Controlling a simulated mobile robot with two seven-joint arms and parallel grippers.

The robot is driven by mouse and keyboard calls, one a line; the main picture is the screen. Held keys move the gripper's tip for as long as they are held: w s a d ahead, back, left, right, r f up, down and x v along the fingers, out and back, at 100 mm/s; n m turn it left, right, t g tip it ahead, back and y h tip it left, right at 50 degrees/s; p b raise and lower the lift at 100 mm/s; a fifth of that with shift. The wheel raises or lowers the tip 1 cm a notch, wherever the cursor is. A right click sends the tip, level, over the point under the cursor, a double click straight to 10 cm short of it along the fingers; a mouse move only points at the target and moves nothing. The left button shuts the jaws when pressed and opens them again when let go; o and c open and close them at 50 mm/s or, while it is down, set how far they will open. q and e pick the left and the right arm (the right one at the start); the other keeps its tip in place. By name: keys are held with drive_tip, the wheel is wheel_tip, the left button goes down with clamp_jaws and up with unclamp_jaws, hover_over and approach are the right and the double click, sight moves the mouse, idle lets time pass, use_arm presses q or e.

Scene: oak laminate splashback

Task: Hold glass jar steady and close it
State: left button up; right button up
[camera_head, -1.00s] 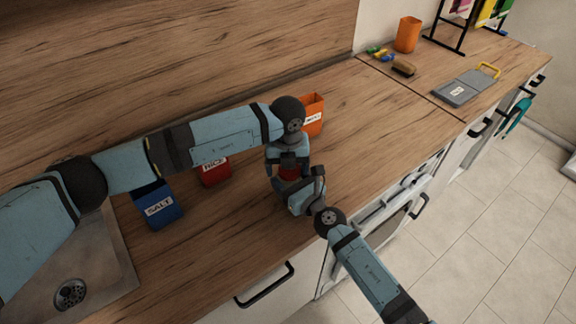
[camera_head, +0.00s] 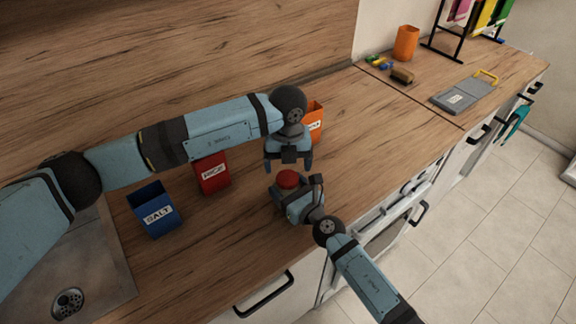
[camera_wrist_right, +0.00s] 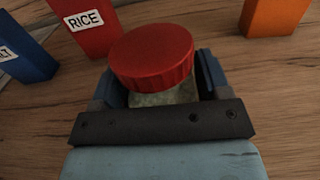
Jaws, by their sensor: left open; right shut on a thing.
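The glass jar (camera_wrist_right: 165,97) stands on the wooden counter, and its red lid (camera_wrist_right: 152,52) sits on top, looking slightly tilted in the right wrist view. In the head view only the red lid (camera_head: 288,179) shows clearly; the jar's body is mostly hidden by my right gripper. My right gripper (camera_head: 290,196) is shut on the jar, with a finger on each side of the glass below the lid. My left gripper (camera_head: 289,164) is open and empty, pointing down just above and behind the lid, apart from it.
A red RICE box (camera_head: 211,174), a blue SALT box (camera_head: 155,211) and an orange box (camera_head: 314,122) stand around the jar. A sink (camera_head: 95,270) is at the left. A grey board (camera_head: 462,93), a brown sponge (camera_head: 402,75) and an orange cup (camera_head: 406,43) are far right.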

use_arm(q)
drive_tip(key=shift+o, duration=1.4)
wheel_tip(320, 180, up, 12)
use_arm(e)
drive_tip(key=o, duration=1.8)
use_arm(q)
drive_tip(key=shift+f, duration=0.25)
use_arm(e)
drive_tip(key=v, duration=1.4)
drive_tip(key=shift+r, duration=0.1)
drive_tip(key=shift+w, duration=0.1)
